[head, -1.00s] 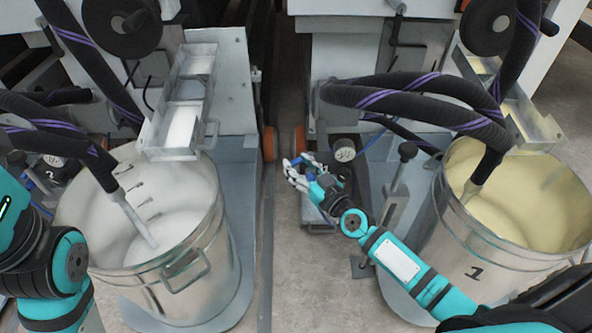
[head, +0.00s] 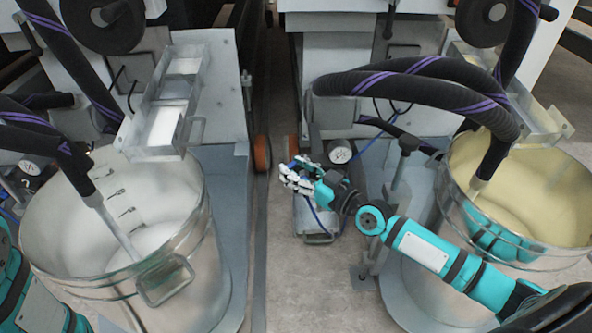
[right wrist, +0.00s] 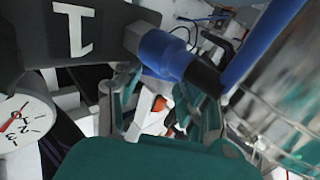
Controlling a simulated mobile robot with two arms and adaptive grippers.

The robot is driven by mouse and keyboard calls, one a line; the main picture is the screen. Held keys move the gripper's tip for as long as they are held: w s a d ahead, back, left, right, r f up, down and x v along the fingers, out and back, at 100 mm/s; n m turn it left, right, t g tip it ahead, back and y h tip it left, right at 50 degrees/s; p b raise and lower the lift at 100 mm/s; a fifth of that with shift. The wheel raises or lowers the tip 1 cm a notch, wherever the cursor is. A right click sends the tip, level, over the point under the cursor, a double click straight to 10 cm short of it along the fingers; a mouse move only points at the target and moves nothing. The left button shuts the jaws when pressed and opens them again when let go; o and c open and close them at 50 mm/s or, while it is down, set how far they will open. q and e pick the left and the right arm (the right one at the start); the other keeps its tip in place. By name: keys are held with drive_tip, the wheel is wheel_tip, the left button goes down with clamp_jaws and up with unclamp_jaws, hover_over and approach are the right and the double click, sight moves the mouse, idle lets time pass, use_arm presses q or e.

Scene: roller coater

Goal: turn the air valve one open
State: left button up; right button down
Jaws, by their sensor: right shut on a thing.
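The air valve one shows in the right wrist view as a dark block (right wrist: 85,32) marked 1, with a blue fitting (right wrist: 165,52) at its end and a round white gauge (right wrist: 22,122) beside it. In the head view the gauge (head: 340,152) stands just right of my right gripper (head: 297,177). My right gripper is shut on the valve, with its fingers (right wrist: 163,108) below the blue fitting in the wrist view. The exact contact is partly hidden. My left gripper is out of view; only part of my left arm shows at the lower left.
A metal drum of pale yellow liquid (head: 462,205) stands at the right, close to my right arm. A drum of white liquid (head: 190,268) stands at the left. Thick dark hoses (head: 420,88) hang above the right arm. Bare floor (head: 295,285) lies between the drums.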

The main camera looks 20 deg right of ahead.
drive_tip(key=c, duration=0.8)
unclamp_jaws()
drive_tip(key=shift+o, duration=0.2)
drive_tip(key=v, duration=1.2)
drive_tip(key=shift+c, duration=0.4)
